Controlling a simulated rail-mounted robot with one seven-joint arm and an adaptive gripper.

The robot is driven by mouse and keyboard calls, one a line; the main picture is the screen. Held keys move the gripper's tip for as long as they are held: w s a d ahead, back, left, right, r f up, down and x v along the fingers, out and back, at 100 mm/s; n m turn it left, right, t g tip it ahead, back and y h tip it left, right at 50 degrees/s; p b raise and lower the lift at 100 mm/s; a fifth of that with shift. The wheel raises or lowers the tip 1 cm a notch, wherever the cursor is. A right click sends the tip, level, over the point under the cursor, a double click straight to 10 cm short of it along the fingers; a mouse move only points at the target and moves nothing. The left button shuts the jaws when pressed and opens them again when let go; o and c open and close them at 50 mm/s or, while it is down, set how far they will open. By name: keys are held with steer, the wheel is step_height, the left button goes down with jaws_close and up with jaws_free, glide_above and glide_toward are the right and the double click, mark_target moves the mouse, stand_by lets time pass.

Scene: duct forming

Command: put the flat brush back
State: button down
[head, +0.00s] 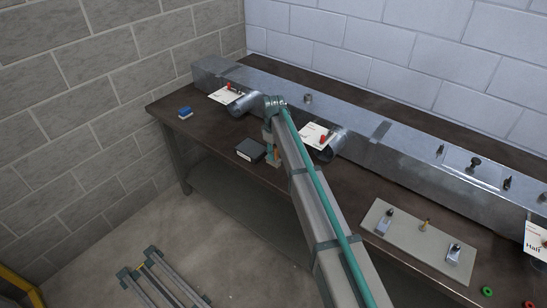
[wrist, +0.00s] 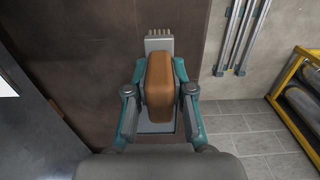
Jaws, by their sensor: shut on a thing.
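In the wrist view, my gripper (wrist: 160,92) is shut on the flat brush, whose brown, rounded body (wrist: 159,80) fills the space between the teal fingers. A grey plate with a toothed far end (wrist: 159,44) shows behind and below the brown body. I cannot tell whether the plate is part of the brush or a separate rest, or whether they touch. In the head view, my gripper (head: 269,151) is over the front part of the dark bench (head: 220,134), partly hidden by my arm. The brush is mostly hidden there.
A black box (head: 250,149) stands just left of my gripper, and a blue block (head: 185,112) lies farther left. A long metal duct (head: 400,155) with white cards runs along the back. A pale plate (head: 410,245) with clamps lies right. A yellow rack (wrist: 290,90) stands on the floor.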

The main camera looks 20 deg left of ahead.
step_height(320, 180, down, 2)
steer(key=shift+p, duration=0.8)
steer(key=shift+f, duration=0.55)
steer(key=shift+f, duration=0.2)
steer(key=c, duration=1)
jaws_free()
steer(key=shift+r, duration=0.15)
step_height(320, 180, up, 12)
steer(key=b, duration=0.4)
steer(key=shift+w+a+r, duration=0.1)
